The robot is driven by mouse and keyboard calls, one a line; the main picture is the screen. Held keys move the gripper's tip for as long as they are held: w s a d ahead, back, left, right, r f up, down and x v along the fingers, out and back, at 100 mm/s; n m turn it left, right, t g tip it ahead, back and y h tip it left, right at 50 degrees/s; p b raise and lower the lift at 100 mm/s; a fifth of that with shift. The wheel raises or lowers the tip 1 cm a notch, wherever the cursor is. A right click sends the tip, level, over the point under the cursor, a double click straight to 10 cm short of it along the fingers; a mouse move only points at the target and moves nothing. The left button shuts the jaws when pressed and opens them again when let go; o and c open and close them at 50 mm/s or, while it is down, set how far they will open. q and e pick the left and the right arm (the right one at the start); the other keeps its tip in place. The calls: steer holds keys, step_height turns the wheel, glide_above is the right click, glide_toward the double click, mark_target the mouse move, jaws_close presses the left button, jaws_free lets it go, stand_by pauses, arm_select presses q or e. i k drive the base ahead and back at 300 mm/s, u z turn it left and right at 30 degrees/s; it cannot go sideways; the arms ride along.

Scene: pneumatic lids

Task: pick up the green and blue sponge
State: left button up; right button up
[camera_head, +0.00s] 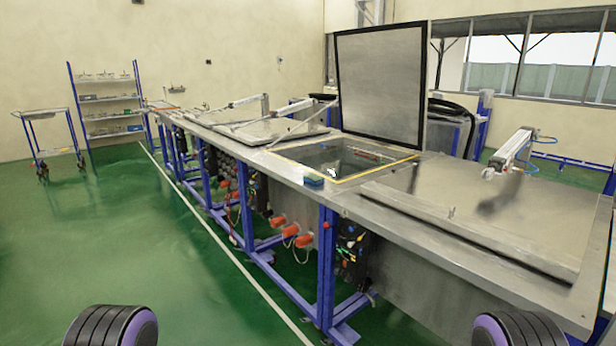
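Only dark rounded parts with purple faces, which look like my own arms, show at the bottom left and bottom right edges. Neither gripper's fingers are in view, and both arms are well short of the sponge.
An open lid (380,85) stands upright behind the hatch (345,160). A closed lid (480,215) lies to the right, with a pneumatic cylinder (512,150) above it. Green floor (150,240) is clear at left.

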mark_target(314, 180)
steer(key=u, duration=0.5)
steer(key=k, duration=0.65)
steer(key=u, duration=0.75)
steer(key=i, duration=2.9)
steer(key=z, duration=1.45)
steer(key=i, duration=0.8)
steer(key=z, duration=1)
